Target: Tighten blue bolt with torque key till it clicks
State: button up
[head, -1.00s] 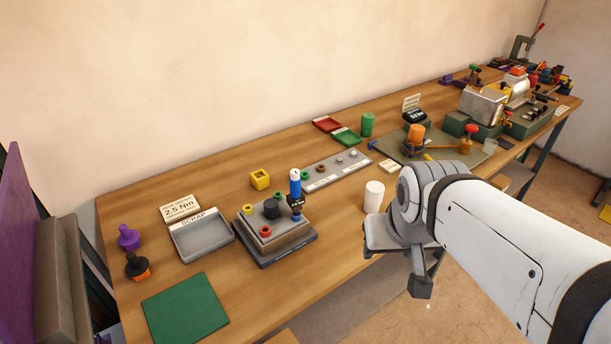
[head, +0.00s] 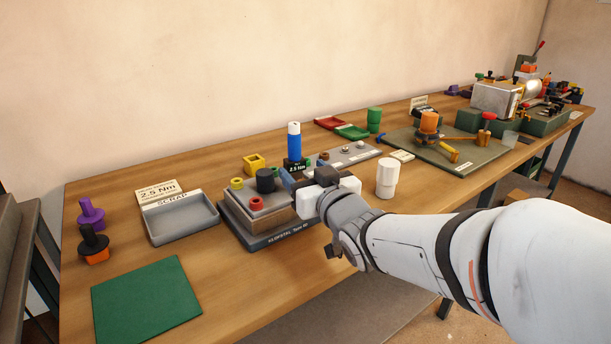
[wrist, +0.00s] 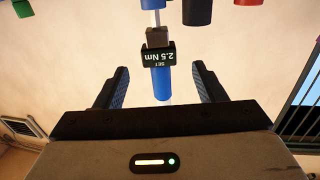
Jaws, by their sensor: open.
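The torque key (head: 294,142), a blue and white handle above a black "2.5 Nm" display, stands upright at the back right of the grey pedestal block (head: 228,213). In the wrist view its blue handle (wrist: 161,84) appears between my gripper's spread fingers, inverted, with clear gaps on both sides. My gripper (head: 288,176) is open, level, close to the key's right front; contact cannot be told. The key's lower end is hidden in the head view. I cannot make out the blue bolt there.
Yellow (head: 237,183), black (head: 265,181) and red (head: 256,203) parts sit on the block. The green mat (head: 146,300) lies front left.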

aim_at(293, 156)
jog(key=x, duration=0.7)
jog(key=shift+w+a, duration=0.1)
jog(key=shift+w, duration=0.15)
jog(key=shift+c, duration=0.2)
jog(key=c, duration=1.2)
jog(key=shift+b, duration=0.45)
jog(key=shift+m+t+h+b, duration=0.35)
jog(key=shift+h+b, duration=0.25)
jog(key=shift+b, duration=0.6)
jog(key=shift+r+m+h+b, duration=0.1)
jog(key=shift+m+h+b, duration=0.45)
jog(key=shift+h+b, duration=0.2)
jog(key=shift+r+t+h+p, duration=0.1)
jog(key=shift+t+h+p, duration=0.15)
jog(key=shift+h+p, duration=0.15)
jog(key=shift+d+m+h+p, duration=0.25)
jog(key=shift+m+h+p, duration=0.65)
jog(key=shift+h+p, duration=0.25)
